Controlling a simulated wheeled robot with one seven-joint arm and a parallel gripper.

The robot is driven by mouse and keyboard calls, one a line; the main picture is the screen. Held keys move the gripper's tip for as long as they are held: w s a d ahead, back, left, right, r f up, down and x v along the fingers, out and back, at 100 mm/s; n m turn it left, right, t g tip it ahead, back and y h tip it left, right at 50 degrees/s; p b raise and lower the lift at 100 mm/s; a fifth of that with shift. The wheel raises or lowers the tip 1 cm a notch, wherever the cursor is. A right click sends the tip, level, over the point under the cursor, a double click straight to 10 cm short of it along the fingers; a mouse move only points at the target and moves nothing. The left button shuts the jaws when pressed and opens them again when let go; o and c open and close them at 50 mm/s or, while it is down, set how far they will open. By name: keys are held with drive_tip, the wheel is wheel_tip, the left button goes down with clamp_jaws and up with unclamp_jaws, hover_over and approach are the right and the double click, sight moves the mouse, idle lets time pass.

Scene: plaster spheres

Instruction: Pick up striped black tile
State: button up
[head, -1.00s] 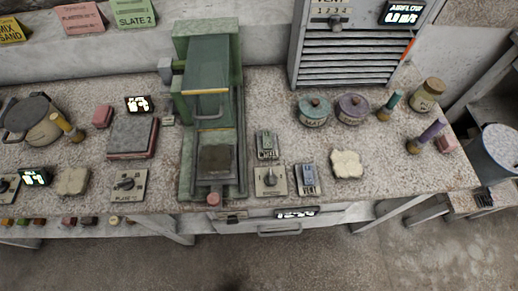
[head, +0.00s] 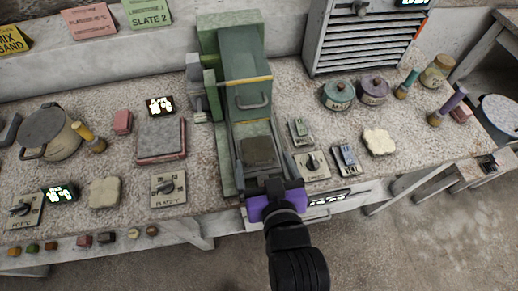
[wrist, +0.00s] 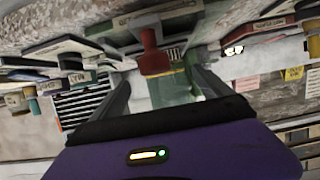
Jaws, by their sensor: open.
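A dark square tile (head: 259,150) lies on the bed of the green press (head: 245,65); stripes on it cannot be made out at this size. My gripper (head: 273,187), with a purple body, is at the front end of the press, nearer the bench edge than the dark tile. Its jaws are open and apart. The dark tile cannot be made out in the wrist view.
Right of the press are a dial plate (head: 312,164), a switch (head: 345,160) and a pale slab (head: 379,142). Lidded pots (head: 338,95) and a louvred cabinet (head: 360,42) stand behind. Left are a reddish block stack (head: 161,140) and a dial (head: 168,188).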

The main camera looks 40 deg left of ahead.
sight(255, 141)
drive_tip(key=shift+p+x, duration=0.45)
drive_tip(key=shift+x, duration=3.45)
drive_tip(key=shift+s+a+r, duration=0.1)
drive_tip(key=shift+a, duration=0.05)
clamp_jaws()
drive_tip(key=shift+r, duration=0.1)
wheel_tip(255, 141, up, 19)
drive_tip(key=shift+r, duration=0.15)
